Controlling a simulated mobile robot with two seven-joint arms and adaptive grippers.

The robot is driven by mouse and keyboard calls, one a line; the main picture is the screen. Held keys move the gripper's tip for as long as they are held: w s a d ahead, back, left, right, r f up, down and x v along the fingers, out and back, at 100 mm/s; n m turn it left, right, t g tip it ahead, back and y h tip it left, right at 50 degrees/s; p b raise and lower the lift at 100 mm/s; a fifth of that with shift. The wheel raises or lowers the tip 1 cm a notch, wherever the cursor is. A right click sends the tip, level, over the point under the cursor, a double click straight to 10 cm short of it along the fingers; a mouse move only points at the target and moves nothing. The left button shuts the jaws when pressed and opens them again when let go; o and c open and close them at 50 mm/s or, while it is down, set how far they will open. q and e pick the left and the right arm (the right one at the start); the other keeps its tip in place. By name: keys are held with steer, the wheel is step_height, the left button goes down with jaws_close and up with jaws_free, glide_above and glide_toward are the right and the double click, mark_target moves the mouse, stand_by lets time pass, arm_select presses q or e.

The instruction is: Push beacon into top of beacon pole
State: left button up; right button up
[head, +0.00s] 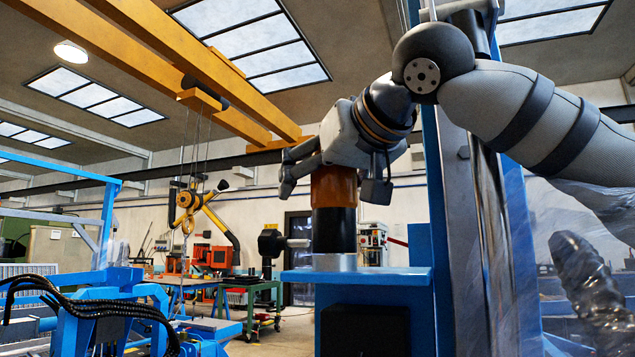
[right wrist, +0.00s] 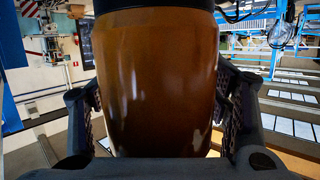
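The amber-brown beacon (head: 333,187) stands upright on the black beacon pole (head: 334,230). The pole rises from a silver base ring (head: 335,262) on a blue stand (head: 375,276). In the right wrist view the beacon (right wrist: 158,80) fills the middle, with the dark pole (right wrist: 150,5) at the top edge. My right gripper (head: 332,188) is over the beacon, with its fingers spread on either side. The beacon's upper end is hidden by the hand, so I cannot tell whether the palm touches it. My left gripper is not in view.
A tall blue and metal column (head: 470,200) stands close to the right of the stand, beneath my right arm. Blue framework with black cables (head: 75,305) is at lower left. A green cart (head: 250,300) and yellow robot arm (head: 195,200) are farther back.

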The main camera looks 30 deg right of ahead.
steer(key=v, duration=1.2)
